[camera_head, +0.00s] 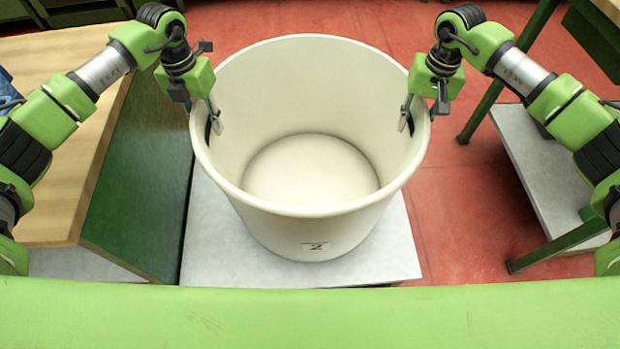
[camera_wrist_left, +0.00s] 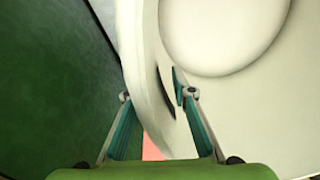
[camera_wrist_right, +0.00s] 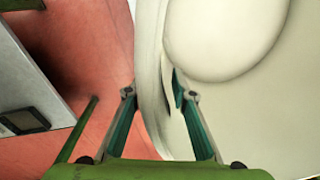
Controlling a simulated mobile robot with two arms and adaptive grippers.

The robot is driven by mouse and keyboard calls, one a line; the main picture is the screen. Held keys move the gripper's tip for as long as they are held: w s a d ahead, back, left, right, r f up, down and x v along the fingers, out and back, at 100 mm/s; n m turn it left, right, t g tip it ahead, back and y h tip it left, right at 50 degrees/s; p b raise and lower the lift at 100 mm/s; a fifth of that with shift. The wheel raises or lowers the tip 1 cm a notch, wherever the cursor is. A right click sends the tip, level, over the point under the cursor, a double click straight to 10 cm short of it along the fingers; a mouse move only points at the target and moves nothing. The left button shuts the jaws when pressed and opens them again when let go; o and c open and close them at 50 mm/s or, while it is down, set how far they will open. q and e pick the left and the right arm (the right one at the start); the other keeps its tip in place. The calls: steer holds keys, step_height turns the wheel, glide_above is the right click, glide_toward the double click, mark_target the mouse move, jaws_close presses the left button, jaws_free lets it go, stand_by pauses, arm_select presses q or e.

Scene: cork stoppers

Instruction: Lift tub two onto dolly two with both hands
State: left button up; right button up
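A large cream tub (camera_head: 318,225) stands upright on a pale grey flat surface (camera_head: 215,265). Its front has a small label (camera_head: 316,246) with a mark like a 2 turned sideways. It looks empty. My left gripper (camera_head: 211,115) straddles the tub's left rim, and my right gripper (camera_head: 408,115) straddles the right rim. In both wrist views, one finger is outside the wall and one inside, spread wide with gaps. A dark slot (camera_wrist_left: 166,90) shows in the wall between the left fingers. I cannot identify dolly two.
A wooden-topped green bench (camera_head: 60,180) stands close at the left of the tub. At the right is a grey board (camera_head: 540,160) among green frame legs (camera_head: 484,108). Red floor (camera_head: 455,190) lies open between the tub and that board.

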mark_target(200, 102)
arm_select(q)
jaws_close()
arm_select(e)
jaws_close()
arm_select(q)
steer(key=shift+w+r, duration=0.1)
steer(key=shift+r, duration=0.1)
arm_select(e)
steer(key=shift+w+r, duration=0.15)
steer(key=shift+r, duration=0.05)
